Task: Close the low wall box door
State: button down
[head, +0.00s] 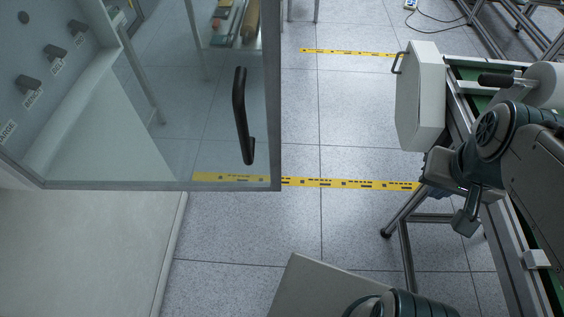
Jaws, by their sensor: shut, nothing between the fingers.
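The wall box door (277,120) is a clear pane in a grey frame at the left of the head view. It stands open, out over the floor, and the floor shows through it. A black bar handle (242,115) is on the pane near its right edge. Part of the wall box (50,45), a pale panel with several labelled dark knobs, is at the upper left; the hinge is hard to make out. My gripper (467,220) is at the right, shut and empty, pointing down. It is well apart from the door and handle, with open floor between.
A conveyor-like frame (407,245) with metal legs stands at the right, close to my arm. A white box with a small handle (420,98) is at its end. Tiled floor (345,125) with yellow tape is clear between the door and the frame. A pale wall (80,245) fills the lower left.

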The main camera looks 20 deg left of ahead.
aim_at(270, 11)
jog(key=u, duration=0.45)
jog(key=k, duration=1)
jog(key=u, duration=0.75)
